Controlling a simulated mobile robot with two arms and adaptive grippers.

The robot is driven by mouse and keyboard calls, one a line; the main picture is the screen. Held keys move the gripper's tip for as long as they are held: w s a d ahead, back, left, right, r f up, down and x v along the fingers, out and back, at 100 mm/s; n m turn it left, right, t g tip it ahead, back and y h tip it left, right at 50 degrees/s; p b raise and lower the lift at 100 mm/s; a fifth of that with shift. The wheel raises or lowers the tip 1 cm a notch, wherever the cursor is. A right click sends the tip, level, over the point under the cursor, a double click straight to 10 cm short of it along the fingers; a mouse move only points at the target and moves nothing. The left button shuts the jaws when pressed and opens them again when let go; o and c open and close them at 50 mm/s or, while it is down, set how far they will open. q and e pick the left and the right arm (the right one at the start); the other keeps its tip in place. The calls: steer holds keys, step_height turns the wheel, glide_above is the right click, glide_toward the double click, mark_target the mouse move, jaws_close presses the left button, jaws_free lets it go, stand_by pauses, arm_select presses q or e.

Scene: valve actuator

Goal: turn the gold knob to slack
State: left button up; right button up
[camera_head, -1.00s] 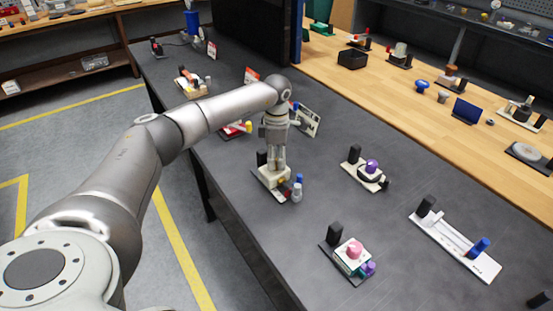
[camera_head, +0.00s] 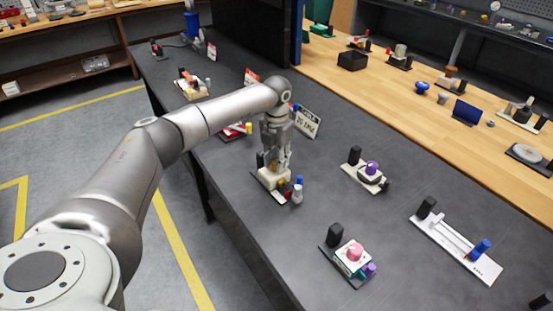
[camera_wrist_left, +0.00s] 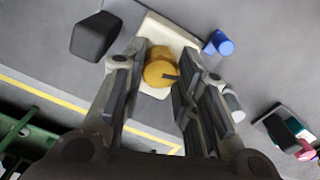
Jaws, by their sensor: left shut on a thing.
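The gold knob (camera_wrist_left: 160,72) sits on a cream block (camera_wrist_left: 168,34) in the left wrist view. It bears a dark mark on its lower right side. My left gripper (camera_head: 274,172) points down over this device, with one finger on each side of the knob; it also shows in the left wrist view (camera_wrist_left: 157,82). It is shut on the knob. In the head view the fingers hide most of the knob, and the cream block (camera_head: 268,180) shows below. I cannot read any slack marking. My right gripper is not in view.
Beside the knob stand a black post (camera_wrist_left: 95,36), a blue cap (camera_wrist_left: 219,42) and a grey-white cap (camera_head: 297,196). Devices with a purple knob (camera_head: 372,167), a pink knob (camera_head: 355,251) and a blue handle (camera_head: 479,249) are to the right. Grey table (camera_head: 420,180) is clear between them.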

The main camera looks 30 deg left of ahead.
arm_select(q)
steer(key=n, duration=0.4)
steer(key=shift+n, duration=0.3)
steer(key=n+p, duration=0.1)
steer(key=n, duration=0.3)
steer(key=shift+n, duration=0.3)
steer(key=o, duration=1.1)
steer(key=shift+c, duration=0.2)
steer(key=shift+r, duration=0.1)
step_height(320, 180, up, 12)
